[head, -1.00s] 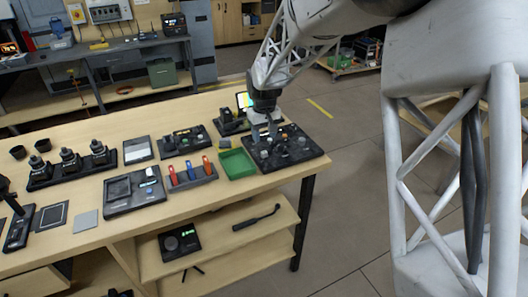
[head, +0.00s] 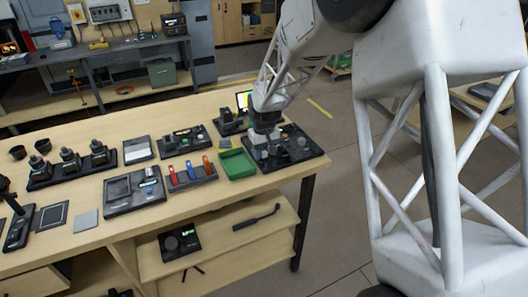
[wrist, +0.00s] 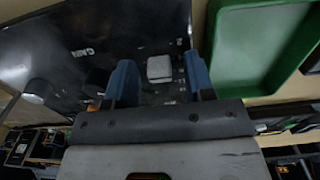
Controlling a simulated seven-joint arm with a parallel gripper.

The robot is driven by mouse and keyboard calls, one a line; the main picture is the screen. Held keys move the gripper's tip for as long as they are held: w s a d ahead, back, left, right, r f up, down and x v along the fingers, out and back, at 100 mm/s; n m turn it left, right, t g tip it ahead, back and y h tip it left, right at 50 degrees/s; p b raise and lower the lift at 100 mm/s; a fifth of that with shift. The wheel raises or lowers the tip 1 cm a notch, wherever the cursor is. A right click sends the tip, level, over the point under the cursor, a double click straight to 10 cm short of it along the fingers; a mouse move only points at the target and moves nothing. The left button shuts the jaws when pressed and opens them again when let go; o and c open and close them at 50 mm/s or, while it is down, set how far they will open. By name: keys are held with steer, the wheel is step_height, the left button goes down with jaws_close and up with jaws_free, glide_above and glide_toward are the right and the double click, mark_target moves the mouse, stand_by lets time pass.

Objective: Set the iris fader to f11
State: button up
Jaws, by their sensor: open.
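A black control panel (head: 305,158) with knobs lies at the right end of the bench. In the wrist view the panel (wrist: 60,40) fills the upper left, with a pale square cap (wrist: 159,69), apparently the fader's, and small markings beside it. The markings are too small to read, so I cannot tell the fader's setting. My gripper (wrist: 160,76) is open, with one blue finger on each side of the cap and gaps visible. In the head view my gripper (head: 262,143) is low over the panel's left part, and its fingertips are hard to make out.
A green tray (head: 237,164) stands close beside the panel, and its wall shows in the wrist view (wrist: 213,50). A rack with red and blue handles (head: 191,180) is further left. A small device with a lit screen (head: 230,124) stands behind. The bench's right edge is near.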

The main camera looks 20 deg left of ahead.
steer(key=shift+c, duration=0.5)
jaws_close()
steer(key=shift+w+a, duration=1.3)
steer(key=shift+o, duration=0.5)
jaws_free()
steer(key=shift+r, duration=0.1)
step_height(320, 180, up, 8)
steer(key=shift+f, duration=0.2)
steer(key=shift+d+r, duration=0.1)
steer(key=shift+d, duration=0.05)
